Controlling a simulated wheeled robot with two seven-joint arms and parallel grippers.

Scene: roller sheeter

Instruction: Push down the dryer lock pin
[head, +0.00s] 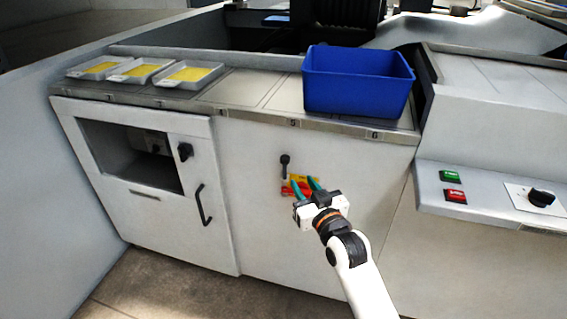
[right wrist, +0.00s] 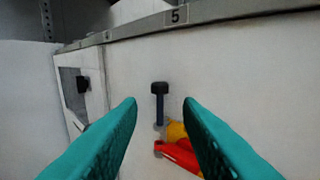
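A black pin with a wide dark head (head: 285,165) stands upright on the white front panel, below the number 5 label. In the right wrist view, the pin (right wrist: 160,90) shows between and beyond the two teal fingers. My right gripper (head: 306,186) is open and empty, just below and to the right of the pin in the head view. It appears apart from the pin. A red and yellow part (right wrist: 178,150) sits on the panel just below and right of the pin, partly hidden by the right finger. My left gripper is not in view.
A blue bin (head: 358,82) stands on the counter above. Several grey trays with yellow contents, one here (head: 190,75), are at the left. A cabinet door with a black knob (head: 184,150) and handle (head: 203,205) is left. Green and red buttons (head: 454,195) are right.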

